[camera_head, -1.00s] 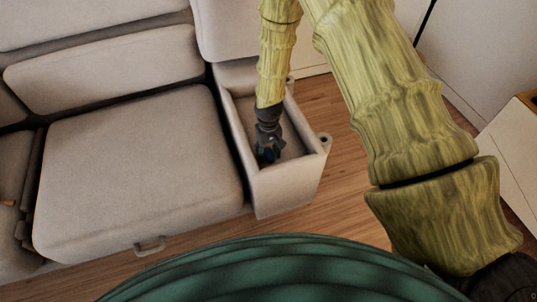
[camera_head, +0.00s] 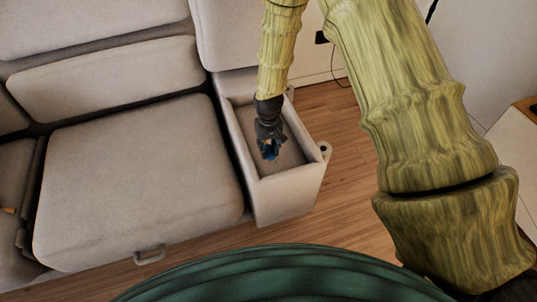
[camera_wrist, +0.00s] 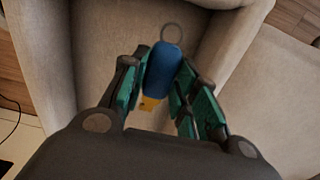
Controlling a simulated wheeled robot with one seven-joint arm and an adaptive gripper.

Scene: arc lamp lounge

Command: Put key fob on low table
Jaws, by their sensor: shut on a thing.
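The key fob (camera_wrist: 162,72) is blue with a metal ring at its far end and a yellow part near the palm. My gripper (camera_wrist: 165,85) is shut on it, with a green-padded finger on each side. In the head view my gripper (camera_head: 269,150) hangs over the open armrest compartment of the sofa, and a bit of blue (camera_head: 271,151) shows at its fingers. I cannot tell its exact height above the compartment floor. No low table can be made out for certain.
The beige sofa (camera_head: 140,165) fills the left. Its armrest compartment (camera_head: 290,185) has raised walls around my gripper. Wooden floor (camera_head: 345,170) lies to the right. A white piece of furniture with a wooden top (camera_head: 527,108) is cut off at the right edge.

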